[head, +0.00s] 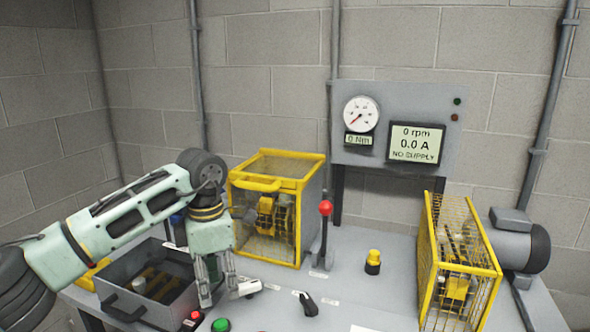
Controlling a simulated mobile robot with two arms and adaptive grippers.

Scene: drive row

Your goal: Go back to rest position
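My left arm comes in from the left, and its gripper (219,290) points down over the bench, just right of a grey open tray. Its fingers look apart, with nothing clearly held between them. A small pale piece (247,288) shows by the right finger; I cannot tell whether it is part of the gripper or a thing on the bench. My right gripper is not in view.
The grey tray (121,303) holds dark and yellow items. Yellow-framed guards (279,184) and (483,272), a red-knobbed lever (326,208), a yellow button (373,262), a green button (221,325) and a black knob (308,304) stand on the bench. A gauge panel (376,98) reads "NO SUPPLY".

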